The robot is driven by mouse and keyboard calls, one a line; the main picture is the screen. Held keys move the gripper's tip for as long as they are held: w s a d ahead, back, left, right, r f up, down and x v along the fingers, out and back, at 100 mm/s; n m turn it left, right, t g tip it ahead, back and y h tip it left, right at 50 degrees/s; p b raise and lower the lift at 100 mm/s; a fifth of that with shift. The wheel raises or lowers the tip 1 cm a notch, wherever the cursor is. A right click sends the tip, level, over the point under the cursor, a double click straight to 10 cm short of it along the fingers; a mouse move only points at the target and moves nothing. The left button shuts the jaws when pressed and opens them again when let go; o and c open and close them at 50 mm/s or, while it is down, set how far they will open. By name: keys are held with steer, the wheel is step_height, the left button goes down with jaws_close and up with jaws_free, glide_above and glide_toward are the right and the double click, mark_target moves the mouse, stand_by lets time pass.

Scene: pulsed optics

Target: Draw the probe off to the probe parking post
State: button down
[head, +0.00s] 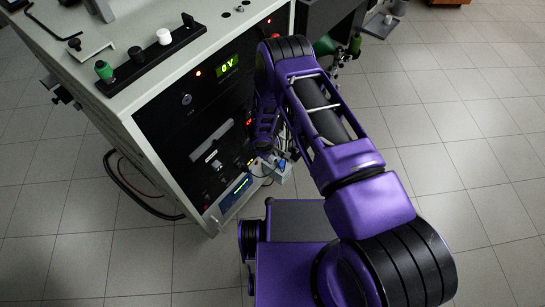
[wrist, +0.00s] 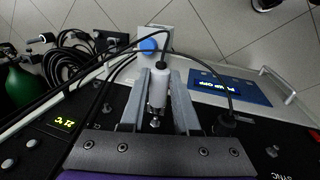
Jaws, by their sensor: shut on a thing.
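My gripper (wrist: 158,80) is shut on a white cylindrical probe (wrist: 158,92) with a metal tip, which lies between the two grey fingers. The metal tip points down the picture towards the gripper's base. In the head view my arm and the cabinet front hide the gripper and probe; the blue-capped block (head: 283,166) shows beside my arm.
Black cables (wrist: 75,62) and a green cylinder (wrist: 20,90) are at left in the wrist view. Tiled floor is clear at right.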

steer(key=shift+w+a+b, duration=0.65)
steer(key=shift+a+b, duration=0.15)
steer(key=shift+b, duration=0.2)
stand_by(0.5)
steer(key=shift+w+a+f, duration=0.1)
steer(key=shift+w+a, duration=0.05)
steer(key=c, duration=0.6)
jaws_free()
steer(key=shift+o, duration=0.2)
steer(key=s+d+b+v, duration=0.1)
steer(key=s+d+v, duration=0.1)
steer(key=v, duration=1.5)
steer(key=shift+s+d+r, duration=0.3)
steer(key=shift+d, duration=0.3)
